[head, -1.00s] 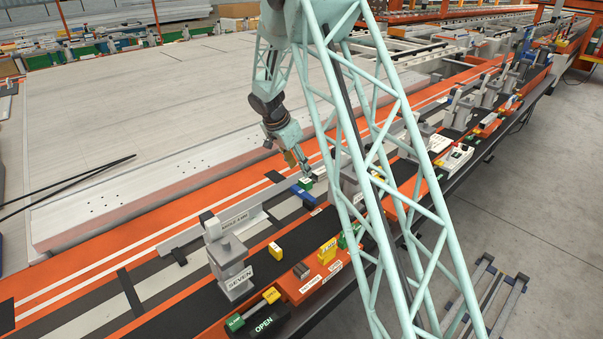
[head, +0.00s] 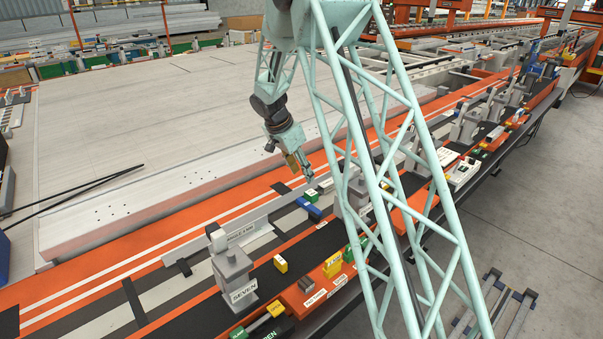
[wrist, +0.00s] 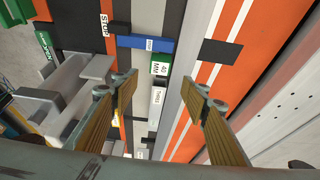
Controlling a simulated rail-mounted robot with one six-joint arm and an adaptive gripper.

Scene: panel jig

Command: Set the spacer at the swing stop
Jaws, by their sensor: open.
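A small green block with a white face marked 40 MM (wrist: 160,66), which looks like the spacer, also shows in the head view (head: 311,195). It sits against or right beside a blue bar (wrist: 145,43), seen in the head view too (head: 309,210). A white label reading STOP (wrist: 104,24) is near the bar's left end. My gripper (wrist: 161,88) is open and empty, with its two fingers spread wide. In the head view my gripper (head: 309,180) hangs just above and behind the green block, apart from it.
A grey post labelled SEVEN (head: 238,280) stands at front left, with yellow blocks (head: 281,263) nearby. Grey clamp parts (wrist: 75,85) lie close beside the left finger. A long grey rail (wrist: 178,50) and orange strip run past the block. A large pale panel (head: 170,120) lies behind.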

